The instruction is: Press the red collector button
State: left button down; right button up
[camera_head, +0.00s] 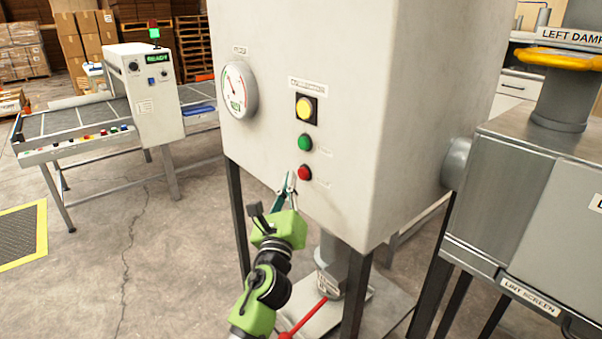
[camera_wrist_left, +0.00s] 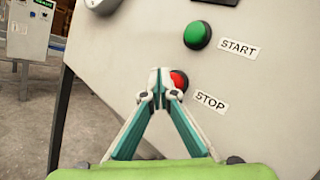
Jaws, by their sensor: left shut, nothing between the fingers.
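The red button (camera_head: 305,173) sits lowest in a column on the front of the big off-white cabinet (camera_head: 350,140). In the left wrist view the red button (camera_wrist_left: 179,80) is beside a label reading STOP and is partly hidden behind my fingertips. My left gripper (camera_head: 290,178) is shut and empty. Its fingertips (camera_wrist_left: 160,75) are just left of the red button's middle in both views. I cannot tell whether they touch it. The right gripper is not in view.
A gauge (camera_head: 239,90) is at the upper left. A metal duct box (camera_head: 510,190) stands right. A conveyor (camera_head: 75,125) is at the left, with open floor before it.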

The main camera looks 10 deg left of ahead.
pick_arm(q)
jog(key=s+a+p, duration=0.1)
jog(key=s, duration=0.1)
jog(key=s+a+p, duration=0.1)
jog(key=s+a, duration=0.1)
dwell(0.6)
dwell(0.4)
